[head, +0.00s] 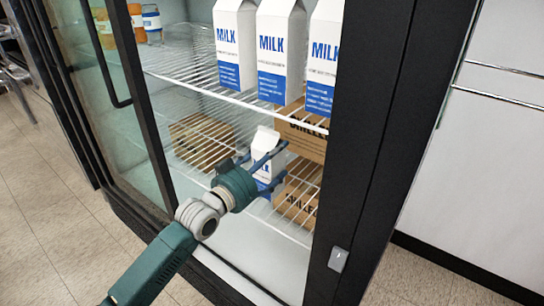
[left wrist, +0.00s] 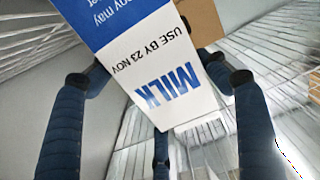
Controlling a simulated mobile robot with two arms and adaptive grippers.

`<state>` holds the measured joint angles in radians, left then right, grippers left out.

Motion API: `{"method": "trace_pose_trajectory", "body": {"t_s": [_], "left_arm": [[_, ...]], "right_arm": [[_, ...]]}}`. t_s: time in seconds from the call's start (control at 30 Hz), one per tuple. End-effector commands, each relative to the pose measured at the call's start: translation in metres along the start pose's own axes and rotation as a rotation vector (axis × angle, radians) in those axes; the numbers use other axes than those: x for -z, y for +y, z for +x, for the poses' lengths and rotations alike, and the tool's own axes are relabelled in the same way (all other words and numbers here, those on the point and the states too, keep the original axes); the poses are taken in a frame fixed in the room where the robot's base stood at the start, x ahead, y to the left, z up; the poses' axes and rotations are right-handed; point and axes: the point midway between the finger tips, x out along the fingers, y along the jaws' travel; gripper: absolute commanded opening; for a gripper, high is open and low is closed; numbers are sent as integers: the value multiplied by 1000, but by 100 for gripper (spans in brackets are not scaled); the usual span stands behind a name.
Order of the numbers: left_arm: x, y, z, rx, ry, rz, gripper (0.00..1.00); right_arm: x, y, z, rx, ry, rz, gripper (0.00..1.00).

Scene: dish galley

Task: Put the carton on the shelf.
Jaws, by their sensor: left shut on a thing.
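My left gripper (head: 268,168) reaches into the open fridge and is shut on a small white and blue milk carton (head: 266,145). The carton is between the upper wire shelf (head: 190,84) and the lower wire shelf (head: 228,167). I cannot tell whether its base touches the lower shelf. In the left wrist view the carton (left wrist: 155,60) fills the space between my blue fingers, with "MILK" and "USE BY 23 NOV" on it. My right gripper is not in view.
Brown boxes (head: 303,133) stand close to the right of the carton, one above another. Another brown box (head: 202,140) is on the left. Larger milk cartons (head: 280,50) line the upper shelf. The dark fridge frame (head: 372,150) stands right of my arm.

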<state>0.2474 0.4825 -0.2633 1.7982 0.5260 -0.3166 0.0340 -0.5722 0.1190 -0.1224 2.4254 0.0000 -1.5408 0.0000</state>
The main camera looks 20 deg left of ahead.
Motion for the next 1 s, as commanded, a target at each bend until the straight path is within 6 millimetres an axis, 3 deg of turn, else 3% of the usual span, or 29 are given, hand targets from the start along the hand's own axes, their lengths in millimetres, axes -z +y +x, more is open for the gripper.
{"method": "trace_pose_trajectory", "body": {"t_s": [0.03, 0.33, 0.37, 0.43, 0.83, 1.0], "left_arm": [[7, 0, 0, 0, 15, 2, 18], [4, 0, 0, 0, 14, 2, 18], [-2, 0, 0, 0, 1, 0, 79], [-2, 0, 0, 0, 1, 0, 93], [2, 0, -1, 0, 0, 0, 94], [0, 0, -28, 0, -3, 2, 94]], "right_arm": [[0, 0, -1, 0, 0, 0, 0], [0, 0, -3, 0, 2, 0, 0], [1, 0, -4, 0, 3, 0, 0], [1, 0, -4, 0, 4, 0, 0], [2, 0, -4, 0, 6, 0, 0], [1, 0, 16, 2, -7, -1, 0]]}}
